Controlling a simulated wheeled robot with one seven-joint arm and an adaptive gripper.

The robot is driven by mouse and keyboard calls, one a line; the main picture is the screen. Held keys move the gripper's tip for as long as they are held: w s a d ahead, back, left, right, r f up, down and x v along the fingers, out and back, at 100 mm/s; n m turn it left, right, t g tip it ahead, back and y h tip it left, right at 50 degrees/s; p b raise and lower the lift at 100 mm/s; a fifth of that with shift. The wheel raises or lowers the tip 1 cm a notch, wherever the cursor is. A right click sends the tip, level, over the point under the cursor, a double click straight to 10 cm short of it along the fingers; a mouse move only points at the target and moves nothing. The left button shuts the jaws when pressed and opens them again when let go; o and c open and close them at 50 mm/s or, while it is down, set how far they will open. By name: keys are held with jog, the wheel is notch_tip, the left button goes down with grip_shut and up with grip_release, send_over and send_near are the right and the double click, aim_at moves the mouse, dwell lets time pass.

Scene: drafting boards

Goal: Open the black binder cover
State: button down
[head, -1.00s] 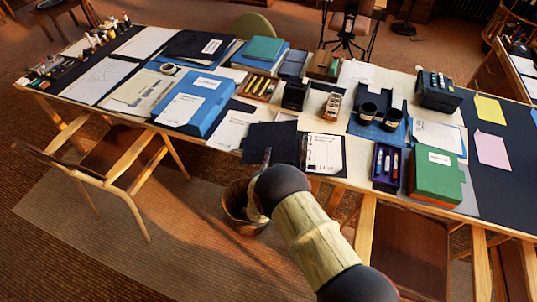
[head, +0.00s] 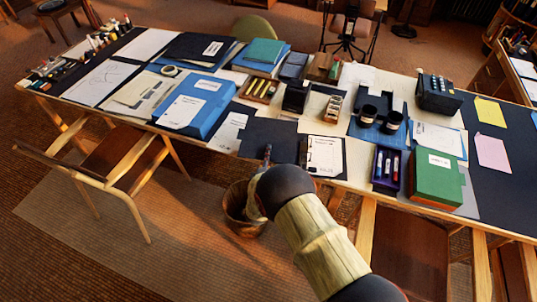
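The black binder lies near the table's front edge at the middle. Its dark cover (head: 268,138) is folded over to the left and looks nearly flat. A white printed sheet (head: 325,156) shows on the binder's right half, with a dark border around it. My gripper (head: 267,153) is at the front edge of the cover, small and partly hidden behind my own arm. I cannot tell whether its fingers are open or touch the cover.
A blue binder (head: 195,104) and papers (head: 229,131) lie to the left. A purple tray (head: 386,168) with markers and a green box (head: 436,176) stand to the right. A black holder (head: 296,97) is behind. A waste basket (head: 242,207) stands on the floor below, and a chair (head: 112,178) is at the left.

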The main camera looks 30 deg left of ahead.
notch_tip(320, 180, up, 2)
jog(key=shift+d+r+m, duration=0.15)
jog(key=shift+m, duration=1.05)
jog(key=shift+w+d+r+m, duration=0.1)
jog(key=shift+d+r+m, duration=0.1)
jog(key=shift+r+m, duration=0.35)
jog(key=shift+w+d+r+m, duration=0.1)
jog(key=shift+d+r+m, duration=0.1)
jog(key=shift+r+m, duration=0.3)
jog(key=shift+f, duration=0.1)
jog(key=c, duration=2.1)
grip_release()
jog(key=shift+s, duration=0.1)
jog(key=v, duration=1.2)
